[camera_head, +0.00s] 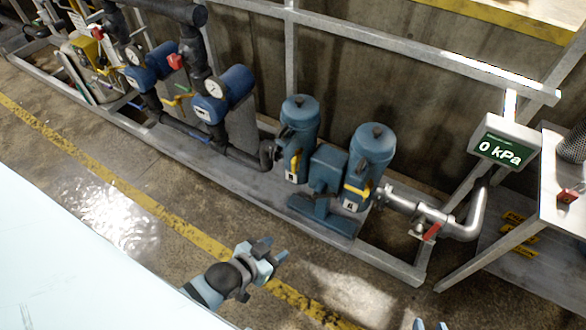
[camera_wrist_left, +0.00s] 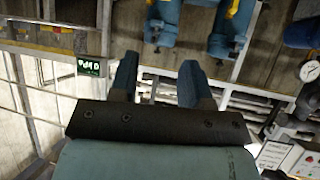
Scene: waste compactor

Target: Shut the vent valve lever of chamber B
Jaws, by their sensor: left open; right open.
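Two blue cylindrical chambers stand on the skid, a left one (camera_head: 299,125) and a right one (camera_head: 371,153). A yellow lever (camera_head: 295,163) is on the front of the left one and another yellow lever (camera_head: 358,190) on the right one. Their small plates are too small to read surely. A red lever (camera_head: 432,231) sits on the silver pipe to the right. My left gripper (camera_head: 272,249) is open and empty, in front of and below the chambers, apart from them. Its fingers show in the left wrist view (camera_wrist_left: 158,82). My right gripper (camera_head: 430,325) just shows at the bottom edge.
A display (camera_head: 506,141) reads 0 kPa at the right, beside a table (camera_head: 560,195). Blue units with gauges (camera_head: 223,93) and dark pipes stand to the left. A grey rail runs behind the skid. The floor in front, with its yellow line (camera_head: 195,238), is clear.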

